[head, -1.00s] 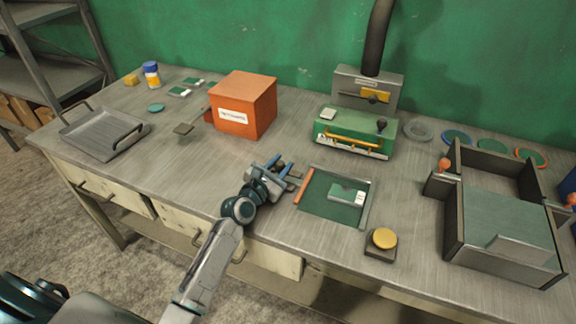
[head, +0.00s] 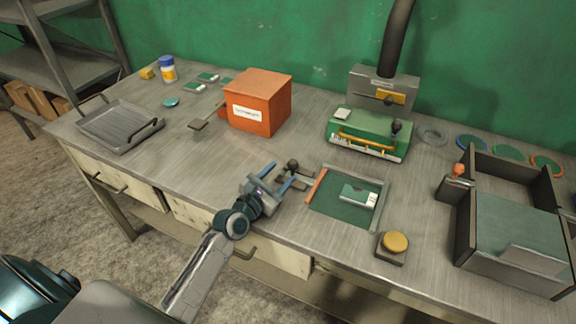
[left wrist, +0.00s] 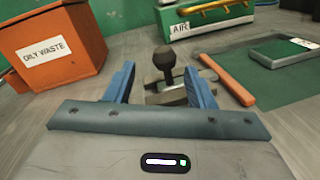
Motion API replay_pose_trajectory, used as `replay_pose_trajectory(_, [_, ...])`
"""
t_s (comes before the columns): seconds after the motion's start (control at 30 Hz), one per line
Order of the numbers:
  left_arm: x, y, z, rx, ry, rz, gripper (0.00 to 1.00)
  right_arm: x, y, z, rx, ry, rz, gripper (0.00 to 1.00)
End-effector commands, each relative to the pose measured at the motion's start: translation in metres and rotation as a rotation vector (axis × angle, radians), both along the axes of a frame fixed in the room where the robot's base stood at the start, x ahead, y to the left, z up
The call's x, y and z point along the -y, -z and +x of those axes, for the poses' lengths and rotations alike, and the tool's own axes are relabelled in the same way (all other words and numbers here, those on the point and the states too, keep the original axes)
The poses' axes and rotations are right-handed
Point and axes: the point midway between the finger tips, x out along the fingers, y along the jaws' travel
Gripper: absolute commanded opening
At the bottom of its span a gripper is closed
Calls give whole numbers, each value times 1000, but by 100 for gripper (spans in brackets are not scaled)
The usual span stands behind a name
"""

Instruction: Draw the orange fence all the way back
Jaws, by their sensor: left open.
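The orange fence (head: 316,186) is a thin bar along the left edge of a green bed with a raised metal rim (head: 384,190). It also shows in the left wrist view (left wrist: 226,80). A black ball knob (head: 292,164) stands on a grey metal block just left of the fence. In the left wrist view the knob (left wrist: 164,58) stands upright ahead, between the two blue fingers. My left gripper (head: 279,178) is open, its fingers on either side of the knob's block. I cannot tell whether they touch it. My right gripper is out of view.
A green card (head: 358,196) lies on the bed. An orange oily waste box (head: 257,103) stands behind left, a green machine (head: 366,136) behind. A yellow button (head: 396,242) sits in front right, a grey walled box (head: 512,232) farther right.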

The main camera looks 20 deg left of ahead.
Motion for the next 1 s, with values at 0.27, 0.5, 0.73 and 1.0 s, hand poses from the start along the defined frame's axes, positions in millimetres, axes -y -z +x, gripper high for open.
replay_pose_trajectory(0.27, [-9,0,-39,-1,0,1,49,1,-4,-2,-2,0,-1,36])
replay_pose_trajectory(0.5, [-10,0,-45,0,0,0,49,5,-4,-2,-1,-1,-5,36])
replay_pose_trajectory(0.73, [-10,0,-44,0,0,0,49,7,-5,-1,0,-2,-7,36])
replay_pose_trajectory(1.0, [-10,0,-44,0,0,0,49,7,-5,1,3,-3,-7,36])
